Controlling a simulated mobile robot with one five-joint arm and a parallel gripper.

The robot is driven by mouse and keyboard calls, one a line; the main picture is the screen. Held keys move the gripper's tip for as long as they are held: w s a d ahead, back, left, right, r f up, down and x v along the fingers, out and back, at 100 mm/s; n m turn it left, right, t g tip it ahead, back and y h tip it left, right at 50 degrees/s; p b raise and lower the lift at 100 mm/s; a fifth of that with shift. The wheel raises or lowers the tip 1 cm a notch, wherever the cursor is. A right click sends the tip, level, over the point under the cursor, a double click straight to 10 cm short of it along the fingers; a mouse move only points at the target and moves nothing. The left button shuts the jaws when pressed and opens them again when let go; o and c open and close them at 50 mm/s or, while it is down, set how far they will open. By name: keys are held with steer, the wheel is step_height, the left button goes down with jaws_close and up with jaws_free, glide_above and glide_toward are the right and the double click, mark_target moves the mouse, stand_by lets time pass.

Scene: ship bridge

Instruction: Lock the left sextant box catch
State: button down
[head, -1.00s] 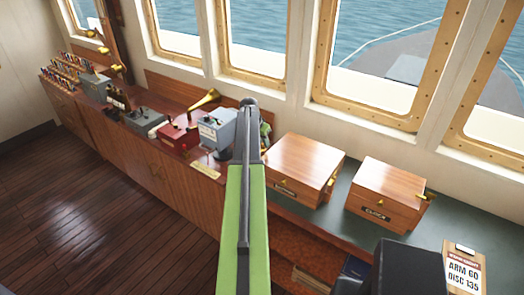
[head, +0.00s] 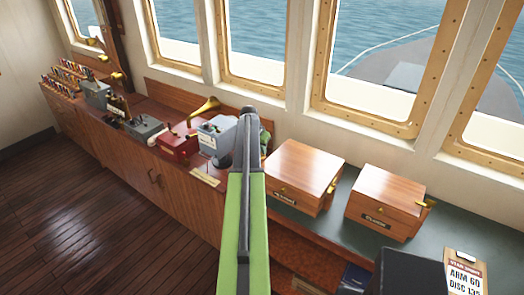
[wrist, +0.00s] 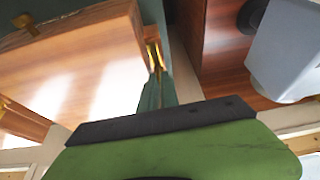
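The left sextant box (head: 308,168) is a closed reddish wooden box on the green counter, with a dark label plate on its front. Small brass fittings show on its front and right side; I cannot tell whether its catch is locked. My gripper (head: 248,112) is at the end of my green and black arm, just left of this box; its fingers are not distinguishable. In the wrist view the wooden box (wrist: 75,70) fills the upper left, with a brass fitting (wrist: 153,55) at its edge, just beyond my gripper's dark bar. I see nothing held.
A second wooden box (head: 390,190) stands to the right with a brass fitting at its side. A clipboard (head: 466,272) lies at the lower right. A grey-blue box (head: 215,134), also in the wrist view (wrist: 285,50), a red box (head: 178,147) and a brass horn (head: 205,107) stand left.

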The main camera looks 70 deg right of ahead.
steer(key=n+t, duration=0.2)
steer(key=n, duration=0.3)
steer(key=shift+d+r, duration=0.1)
steer(key=shift+d, duration=0.05)
steer(key=n+t, duration=0.1)
steer(key=n, duration=0.2)
steer(key=n+t, duration=0.1)
steer(key=n, duration=0.1)
steer(key=shift+s+d+n+y, duration=0.15)
steer(key=shift+n+y, duration=0.25)
steer(key=n+t+y, duration=0.1)
steer(key=n, duration=0.3)
steer(key=shift+n+y, duration=0.6)
steer(key=shift+n, duration=0.7)
steer(key=c, duration=1.6)
jaws_free()
steer(key=shift+s, duration=0.15)
